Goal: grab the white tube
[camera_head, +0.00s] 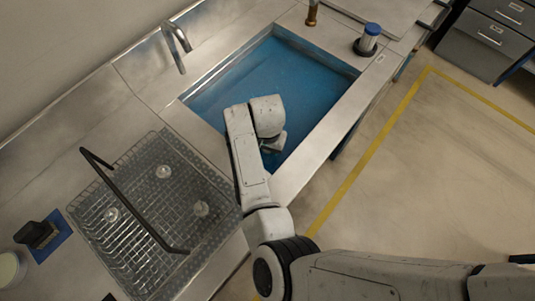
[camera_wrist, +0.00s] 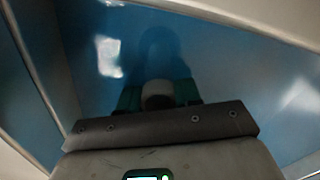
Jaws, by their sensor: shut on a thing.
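A white tube (camera_wrist: 157,92) is between the two dark green fingers of my gripper (camera_wrist: 157,97) in the wrist view. Only its pale rounded end shows there; the rest is hidden by the gripper body. My gripper is shut on it, over the blue basin. In the head view my arm's end reaches into the blue basin, and the tube is hidden behind the wrist.
The blue basin (camera_head: 315,72) is set in a steel counter (camera_head: 90,105). A wire rack with a black handle (camera_head: 130,205) stands at the left. A blue-capped cylinder (camera_head: 369,38) and a tap (camera_head: 177,45) stand near the basin's rim.

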